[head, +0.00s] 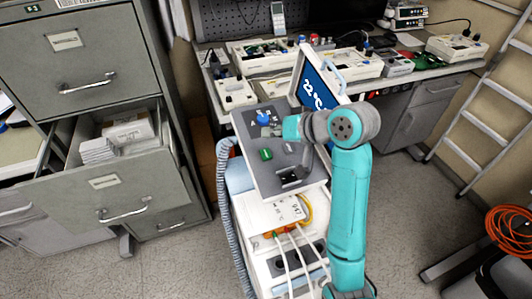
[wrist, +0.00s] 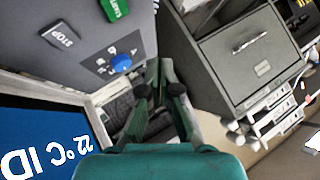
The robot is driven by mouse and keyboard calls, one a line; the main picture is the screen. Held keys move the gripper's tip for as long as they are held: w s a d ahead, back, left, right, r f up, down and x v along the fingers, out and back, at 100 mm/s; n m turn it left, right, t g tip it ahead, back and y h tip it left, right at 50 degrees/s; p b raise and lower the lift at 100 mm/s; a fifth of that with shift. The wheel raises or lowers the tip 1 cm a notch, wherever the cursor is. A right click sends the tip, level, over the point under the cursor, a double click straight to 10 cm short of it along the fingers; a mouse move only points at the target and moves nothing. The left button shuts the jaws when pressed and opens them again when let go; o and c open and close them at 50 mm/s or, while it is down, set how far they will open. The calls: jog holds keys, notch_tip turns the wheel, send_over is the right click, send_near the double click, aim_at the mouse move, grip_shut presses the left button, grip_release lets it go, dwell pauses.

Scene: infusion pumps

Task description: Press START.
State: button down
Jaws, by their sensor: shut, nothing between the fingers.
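The grey sloped control panel (head: 250,170) carries a green button (head: 266,154), a grey button (head: 290,147) and a blue knob (head: 264,118). In the wrist view the green button (wrist: 115,10) is cut by the top edge, and its white lettering is upside down and only partly shown. The grey button there (wrist: 61,35) reads STOP. My gripper (wrist: 163,68) is shut and empty. In the wrist view its fingers appear right of the blue knob (wrist: 121,63), by the panel's edge, apart from the green button. In the head view its fingertips are hard to make out.
A tilted screen (head: 318,86) stands at the panel's far right side, close to my arm. A filing cabinet (head: 80,60) with an open drawer stands to the left. A ribbed hose (head: 222,200) runs down the device's left side. A cluttered bench (head: 400,75) lies behind.

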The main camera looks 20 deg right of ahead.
aim_at(269, 157)
jog(key=shift+w+f, duration=0.2)
jog(key=shift+f, duration=0.85)
jog(key=shift+w+f, duration=0.2)
jog(key=shift+f, duration=0.85)
jog(key=shift+w+f, duration=0.2)
jog(key=shift+f, duration=0.85)
jog(key=shift+w+f, duration=0.1)
jog(key=shift+f, duration=0.3)
jog(key=shift+f, duration=0.35)
jog(key=shift+r, duration=0.8)
jog(key=shift+s+r, duration=0.2)
jog(key=shift+r, duration=0.6)
jog(key=shift+s+r, duration=0.2)
jog(key=shift+r, duration=0.65)
jog(key=shift+s+r, duration=0.2)
jog(key=shift+r, duration=0.6)
